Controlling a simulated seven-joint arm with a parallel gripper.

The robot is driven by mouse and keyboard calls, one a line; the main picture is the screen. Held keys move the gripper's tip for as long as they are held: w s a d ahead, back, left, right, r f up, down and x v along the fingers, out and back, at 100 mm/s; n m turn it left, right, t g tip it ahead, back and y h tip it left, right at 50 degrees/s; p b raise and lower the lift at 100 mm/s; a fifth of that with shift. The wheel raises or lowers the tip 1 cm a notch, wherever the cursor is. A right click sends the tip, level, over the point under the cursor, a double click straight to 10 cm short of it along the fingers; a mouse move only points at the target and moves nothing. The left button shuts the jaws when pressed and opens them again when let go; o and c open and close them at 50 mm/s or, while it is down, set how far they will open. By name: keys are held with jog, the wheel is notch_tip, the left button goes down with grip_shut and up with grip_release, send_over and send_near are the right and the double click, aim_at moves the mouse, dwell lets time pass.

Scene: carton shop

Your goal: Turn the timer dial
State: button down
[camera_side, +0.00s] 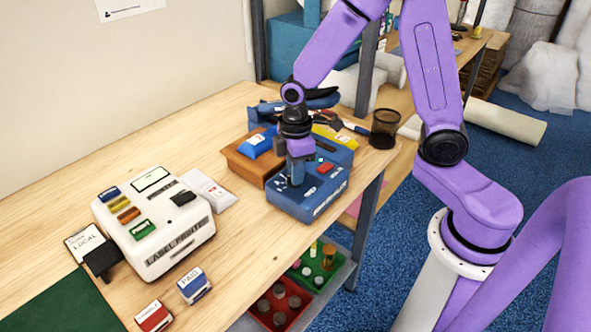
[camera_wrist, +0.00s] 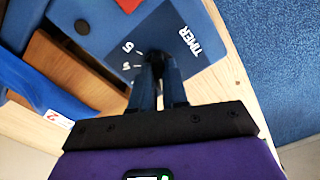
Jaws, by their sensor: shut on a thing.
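The timer is a blue box (camera_side: 318,207) near the right edge of the wooden table in the side view. Its face shows in the wrist view (camera_wrist: 185,22), with the word TIMER and a few white numbers and marks around the dial. My gripper (camera_side: 296,180) points down over the box's left part. In the wrist view my gripper (camera_wrist: 157,62) has its fingers close together at the dial's place and is shut on the dial. The dial itself is mostly hidden by the fingers. A red button (camera_side: 325,168) is on the box's top.
A brown wooden box (camera_side: 245,167) with a blue packet (camera_side: 258,144) stands left of the timer. A black mesh cup (camera_side: 385,128) is behind, at the right edge. A white label printer (camera_side: 152,225) stands further left.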

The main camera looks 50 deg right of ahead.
jog(key=m, duration=0.4)
jog(key=shift+m, duration=0.3)
dwell(0.3)
jog(key=c, duration=1.1)
grip_release()
jog(key=shift+c, duration=0.2)
jog(key=shift+r, duration=0.1)
notch_tip(320, 180, up, 17)
jog(key=shift+r, duration=0.15)
